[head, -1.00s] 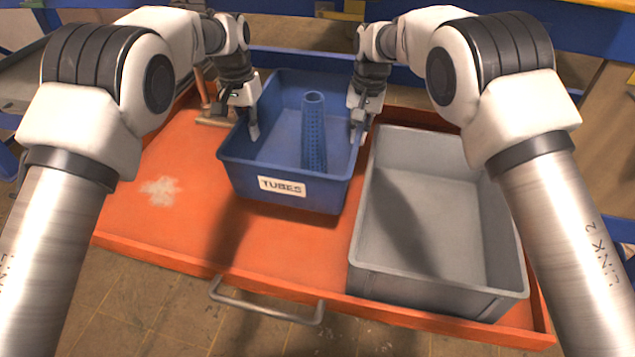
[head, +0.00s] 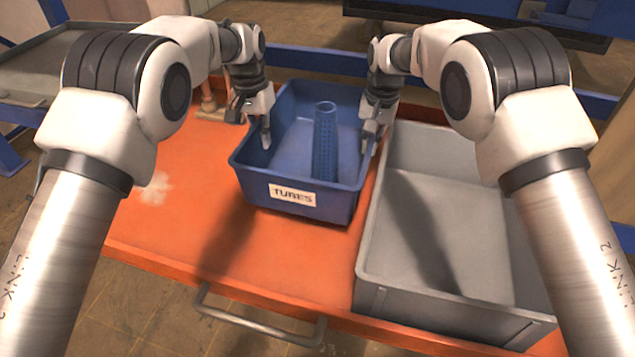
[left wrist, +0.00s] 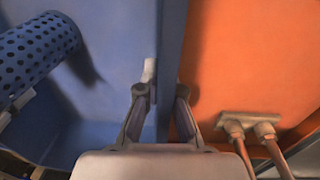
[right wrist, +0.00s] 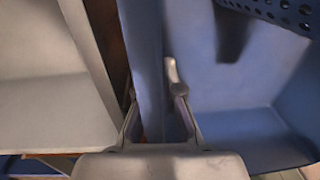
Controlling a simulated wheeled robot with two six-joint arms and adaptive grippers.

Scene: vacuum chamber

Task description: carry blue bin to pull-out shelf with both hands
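The blue bin (head: 261,188) has a white TUBES label and a blue perforated tube (head: 325,150) standing in it. It sits over an orange surface (head: 190,240); I cannot tell whether it touches it. My left gripper (head: 256,130) straddles the bin's left wall, one finger inside and one outside, and looks shut on it. The left wrist view shows the wall between the fingers (left wrist: 165,95). My right gripper (head: 374,130) straddles the right wall likewise; the right wrist view shows its fingers (right wrist: 154,95) around it. The outer fingertips are partly hidden.
A grey bin (head: 365,290) stands close to the right of the blue bin. A metal handle (head: 262,328) runs along the orange front edge. Pipe fittings (head: 208,105) stand by the left gripper. A grey tray (head: 40,70) is at far left. The orange area at left is clear.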

